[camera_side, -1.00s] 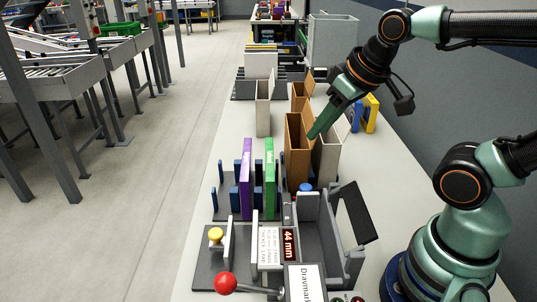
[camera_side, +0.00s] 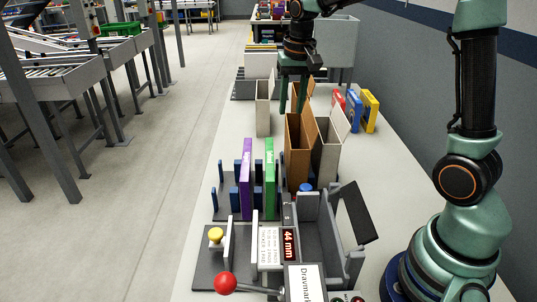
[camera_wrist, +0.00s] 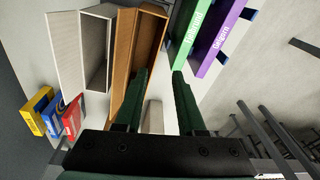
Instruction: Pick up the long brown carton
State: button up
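A tall brown carton (camera_side: 297,160) with an open top stands upright on the table in the middle of the side view. More brown card (camera_side: 309,91) shows behind it, partly hidden by my gripper. In the wrist view a long open brown carton (camera_wrist: 124,58) lies at upper centre, overlapped by my left finger. I cannot tell which brown piece of the side view this is. My gripper (camera_side: 293,108) points down above and behind the front brown carton. In the wrist view the fingers of my gripper (camera_wrist: 160,75) are apart, with no carton clearly held.
A pale open carton (camera_side: 328,155) stands right beside the brown one; another (camera_side: 263,110) stands further back left. Purple (camera_side: 246,180) and green (camera_side: 269,180) boxes stand in a rack in front. Red, blue and yellow boxes (camera_side: 370,112) stand at the right.

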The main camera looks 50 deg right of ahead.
jog(key=shift+m+g, duration=0.6)
jog(key=shift+m, duration=0.3)
jog(key=w+d+f, duration=0.2)
jog(key=f, duration=0.1)
jog(key=w+d+f, duration=0.1)
jog(key=shift+f, duration=0.15)
jog(key=shift+w+d+f, duration=0.2)
jog(key=shift+w+f, duration=0.05)
jog(key=shift+f, duration=0.3)
notch_tip(320, 180, down, 12)
jog(key=shift+a+r, duration=0.1)
grip_shut()
dwell(0.3)
